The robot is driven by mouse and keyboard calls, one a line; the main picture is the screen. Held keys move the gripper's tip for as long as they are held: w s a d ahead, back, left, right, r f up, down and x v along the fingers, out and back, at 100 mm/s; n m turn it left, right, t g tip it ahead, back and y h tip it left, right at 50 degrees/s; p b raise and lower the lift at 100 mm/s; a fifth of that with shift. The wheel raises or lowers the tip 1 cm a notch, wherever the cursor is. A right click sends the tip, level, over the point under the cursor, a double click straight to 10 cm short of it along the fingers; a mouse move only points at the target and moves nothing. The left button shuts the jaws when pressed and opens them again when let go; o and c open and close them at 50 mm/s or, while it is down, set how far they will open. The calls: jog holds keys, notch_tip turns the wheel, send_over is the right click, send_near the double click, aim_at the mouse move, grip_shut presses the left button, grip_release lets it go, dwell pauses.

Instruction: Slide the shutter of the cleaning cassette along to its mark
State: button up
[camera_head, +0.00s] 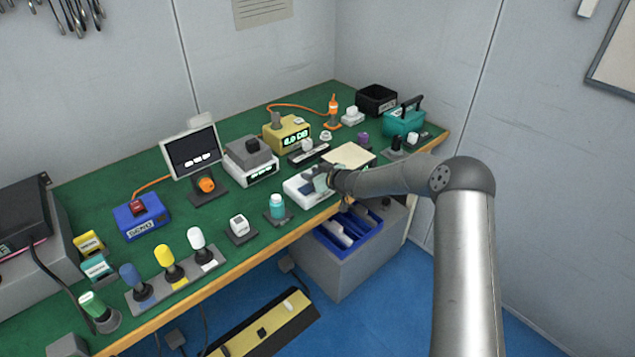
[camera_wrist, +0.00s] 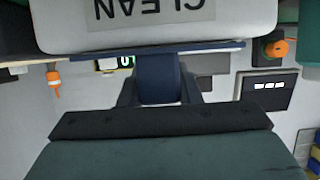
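The cleaning cassette (camera_head: 299,189) is a white box near the bench's front edge. Its white face with an upside-down CLEAN label (camera_wrist: 150,10) fills the top of the wrist view. A dark blue strip with a tab, which looks like the shutter (camera_wrist: 158,78), lies along the cassette's edge. My gripper (camera_wrist: 158,92) is at the cassette, with a dark finger on each side of the blue tab. The fingers appear closed on it, with no gap visible. In the head view my gripper (camera_head: 335,181) largely hides this contact. I cannot make out the mark.
A beige pad (camera_head: 350,156) lies just behind my gripper. A grey meter (camera_head: 251,165) and a yellow meter (camera_head: 287,134) stand behind. A grey cabinet with a blue bin (camera_head: 345,240) is below the bench edge.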

jog(key=shift+c, duration=0.7)
jog(key=shift+w+a+r+p, duration=0.15)
jog(key=shift+w+a+p, duration=1)
jog(key=shift+a, duration=0.05)
jog(key=shift+w+a+p, duration=0.35)
jog(key=shift+w+a, duration=0.1)
jog(key=shift+w, duration=0.05)
jog(key=o, duration=1.1)
jog(key=shift+s+d, duration=0.1)
jog(key=shift+d, duration=0.05)
jog(key=shift+b+v, duration=0.35)
jog(key=shift+v, duration=3)
